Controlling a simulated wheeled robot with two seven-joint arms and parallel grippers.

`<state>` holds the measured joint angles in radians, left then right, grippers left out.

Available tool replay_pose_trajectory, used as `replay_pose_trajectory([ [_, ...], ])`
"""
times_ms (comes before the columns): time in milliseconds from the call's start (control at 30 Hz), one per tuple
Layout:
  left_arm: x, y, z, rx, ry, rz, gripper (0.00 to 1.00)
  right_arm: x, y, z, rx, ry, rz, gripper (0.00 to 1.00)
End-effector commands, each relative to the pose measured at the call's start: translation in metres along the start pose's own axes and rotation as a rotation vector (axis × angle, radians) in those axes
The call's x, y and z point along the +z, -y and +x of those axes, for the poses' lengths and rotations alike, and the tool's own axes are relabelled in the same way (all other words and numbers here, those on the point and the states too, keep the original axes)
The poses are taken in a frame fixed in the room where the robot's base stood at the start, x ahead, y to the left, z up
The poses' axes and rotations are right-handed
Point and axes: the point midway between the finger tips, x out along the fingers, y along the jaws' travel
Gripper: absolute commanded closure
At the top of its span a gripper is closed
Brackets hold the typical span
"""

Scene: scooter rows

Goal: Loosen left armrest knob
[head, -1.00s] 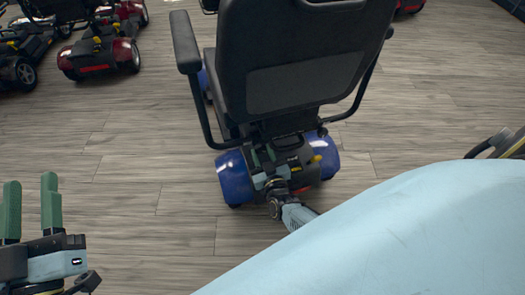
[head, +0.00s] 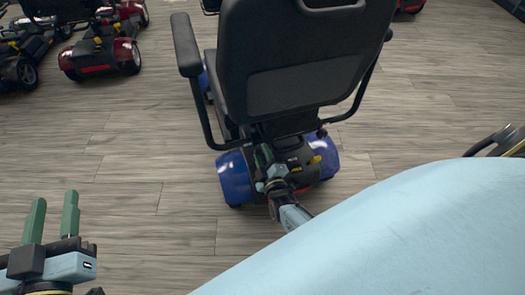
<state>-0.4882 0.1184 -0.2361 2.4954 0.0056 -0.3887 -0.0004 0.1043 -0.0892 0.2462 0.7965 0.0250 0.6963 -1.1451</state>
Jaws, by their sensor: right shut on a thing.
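A scooter with a black seat (head: 300,85) and blue rear fenders (head: 235,178) stands with its back to me. Its left armrest (head: 186,45) is at the left of the seat, with a bent tube running down to the seat base. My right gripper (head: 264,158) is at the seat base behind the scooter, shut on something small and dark. It appears to be the left armrest knob, but the fingers mostly hide it. A dark knob (head: 322,132) shows on the right side of the base. My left gripper (head: 53,212), with green fingers, is open and empty at the lower left.
Red scooters (head: 105,52) and a dark scooter (head: 18,62) stand at the upper left. My light-blue arm covers the lower right. The wood floor (head: 130,150) left of the scooter is clear.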

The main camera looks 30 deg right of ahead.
Motion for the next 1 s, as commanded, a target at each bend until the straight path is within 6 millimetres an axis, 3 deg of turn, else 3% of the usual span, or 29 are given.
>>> replay_pose_trajectory([
  [300,-0.0007,-0.0003,0.0,0.001,-0.006,-0.001,0.64,-0.0001,0.0006,-0.0003,-0.001,0.0,-0.126,0.88],
  [867,-0.0016,-0.0006,0.0001,0.001,-0.011,-0.001,0.64,-0.0002,0.0005,-0.0002,-0.001,-0.001,-0.156,0.88],
  [900,-0.0016,-0.0006,0.0001,0.001,-0.011,-0.001,0.64,-0.0001,0.0005,-0.0002,-0.001,-0.001,-0.156,0.61],
  [1000,-0.0017,-0.0006,0.0001,0.001,-0.011,-0.001,0.64,0.0,0.0004,-0.0002,-0.001,0.0,-0.155,0.48],
])
